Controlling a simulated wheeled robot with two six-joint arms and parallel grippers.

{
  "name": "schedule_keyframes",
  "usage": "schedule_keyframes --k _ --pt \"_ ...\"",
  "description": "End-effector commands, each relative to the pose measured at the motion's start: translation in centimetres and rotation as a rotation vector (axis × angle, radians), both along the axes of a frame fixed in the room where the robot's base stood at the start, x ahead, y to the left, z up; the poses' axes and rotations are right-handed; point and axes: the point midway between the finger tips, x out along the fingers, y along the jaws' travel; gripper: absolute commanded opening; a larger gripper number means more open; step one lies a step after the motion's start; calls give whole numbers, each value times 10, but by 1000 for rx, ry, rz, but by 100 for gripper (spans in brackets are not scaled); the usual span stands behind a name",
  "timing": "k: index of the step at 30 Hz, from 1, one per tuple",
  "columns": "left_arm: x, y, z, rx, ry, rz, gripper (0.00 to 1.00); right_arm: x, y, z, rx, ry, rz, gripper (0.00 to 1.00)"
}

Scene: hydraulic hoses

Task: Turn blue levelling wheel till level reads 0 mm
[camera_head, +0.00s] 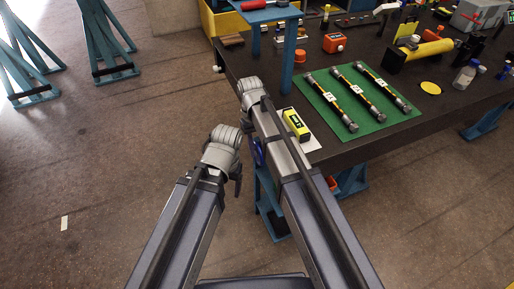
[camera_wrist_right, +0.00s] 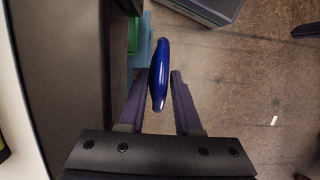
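The blue levelling wheel (camera_head: 259,152) is at the table's near left edge, partly hidden behind my right forearm. In the right wrist view the wheel (camera_wrist_right: 159,65) stands edge-on between the fingers of my right gripper (camera_wrist_right: 160,82). The fingers are apart, with a gap on the right of the wheel; whether the left finger touches it I cannot tell. The yellow-green level (camera_head: 296,125) lies on a white plate (camera_head: 310,144) beside my right forearm; its reading is too small to tell. My left gripper (camera_head: 238,182) hangs over the floor, left of the wheel; its fingers are unclear.
A green mat (camera_head: 385,122) with three hoses lies on the dark table (camera_head: 350,152). A blue post (camera_head: 288,65) with a shelf stands behind the level. A yellow cylinder (camera_head: 425,50), a bottle (camera_head: 465,75) and tools are further right.

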Motion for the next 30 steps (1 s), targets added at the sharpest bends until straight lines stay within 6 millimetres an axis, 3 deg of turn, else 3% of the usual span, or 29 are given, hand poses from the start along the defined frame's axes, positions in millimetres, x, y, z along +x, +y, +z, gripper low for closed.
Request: schedule_keyframes --k 10,24,30 --pt "0 0 11 0 0 0 77 2 1 11 0 0 0 32" --pt "0 0 68 0 0 1 77 16 5 68 0 0 0 32" --pt "0 0 77 0 0 1 77 18 6 77 0 0 0 32"
